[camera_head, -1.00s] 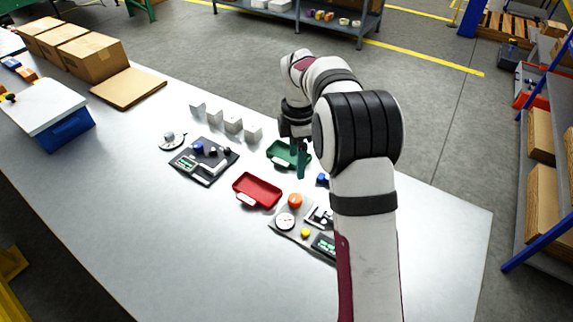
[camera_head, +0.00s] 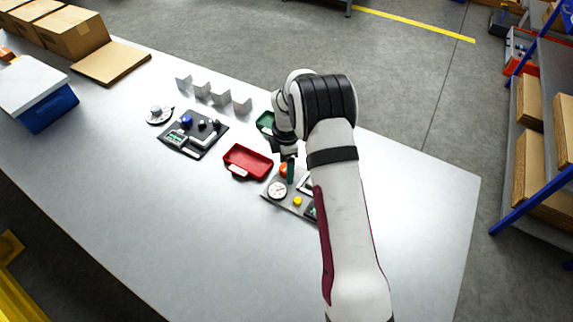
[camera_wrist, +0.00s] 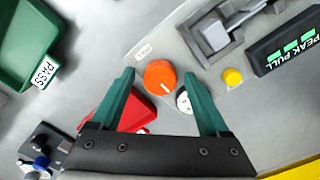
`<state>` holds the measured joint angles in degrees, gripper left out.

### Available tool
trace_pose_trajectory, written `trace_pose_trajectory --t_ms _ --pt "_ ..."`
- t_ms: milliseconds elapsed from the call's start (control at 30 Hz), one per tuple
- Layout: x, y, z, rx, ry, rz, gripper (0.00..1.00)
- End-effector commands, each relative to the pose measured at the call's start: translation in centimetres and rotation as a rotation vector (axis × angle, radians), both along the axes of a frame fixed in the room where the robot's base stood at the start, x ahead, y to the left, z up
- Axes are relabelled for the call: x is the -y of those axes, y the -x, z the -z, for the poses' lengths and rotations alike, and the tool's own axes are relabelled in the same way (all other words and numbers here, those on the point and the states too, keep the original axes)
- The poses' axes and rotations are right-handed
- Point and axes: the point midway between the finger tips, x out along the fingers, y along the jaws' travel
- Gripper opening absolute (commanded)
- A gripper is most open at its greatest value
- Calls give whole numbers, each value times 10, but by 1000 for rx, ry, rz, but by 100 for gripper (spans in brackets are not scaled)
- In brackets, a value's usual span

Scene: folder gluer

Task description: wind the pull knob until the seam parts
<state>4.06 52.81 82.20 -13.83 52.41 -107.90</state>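The orange knob (camera_wrist: 160,77), with a pale index line, sits on the grey tester panel (camera_wrist: 185,50). In the head view only part of the knob (camera_head: 283,169) shows beside my fingers. My gripper (camera_wrist: 157,71) is open with its two green fingers apart. In the wrist view the knob appears between the fingertips, with a gap on both sides; I cannot tell the height between them. In the head view my gripper (camera_head: 290,168) is over the panel. A grey clamp fixture (camera_wrist: 216,36) and a PEAK PULL display (camera_wrist: 287,48) are on the panel. I cannot make out the seam.
A white dial (camera_head: 277,190) and a yellow button (camera_head: 297,201) are on the panel. A red tray (camera_head: 247,161) lies left of it, a green PASS tray (camera_head: 265,121) behind. A dark instrument board (camera_head: 192,136) stands farther left. The front of the table is clear.

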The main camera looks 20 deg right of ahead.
Motion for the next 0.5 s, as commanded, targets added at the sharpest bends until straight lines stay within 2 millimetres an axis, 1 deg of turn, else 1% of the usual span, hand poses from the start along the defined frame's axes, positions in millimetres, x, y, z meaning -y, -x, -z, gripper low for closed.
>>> trace_pose_trajectory --t_ms 33,67,100,367,400,433,500 --pt "0 0 0 0 0 0 70" --pt "0 0 0 0 0 0 65" --pt "0 0 0 0 0 0 58" --pt "0 0 0 0 0 0 11" --pt "0 0 0 0 0 0 4" --pt "0 0 0 0 0 0 0" --pt "0 0 0 0 0 0 0"
